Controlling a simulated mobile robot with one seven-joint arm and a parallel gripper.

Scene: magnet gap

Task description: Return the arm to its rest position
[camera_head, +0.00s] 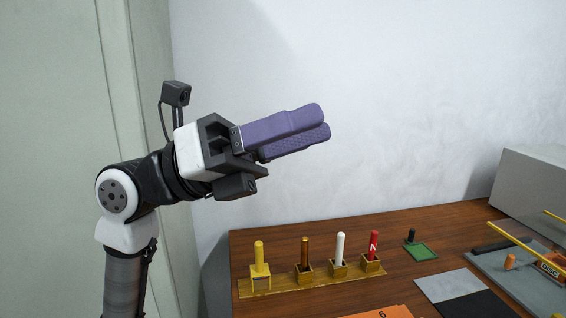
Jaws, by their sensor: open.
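My gripper (324,123) is raised in front of the white wall, above the left part of the wooden table. Its two purple fingers point right and slightly up. Nothing is seen between the fingers, though they overlap in this view and the gap is mostly hidden. My arm is bent at the left, with the gripper well clear of everything on the table.
A wooden table (440,218) carries a rack (290,289) with yellow, brown, white and red rods upright in it.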

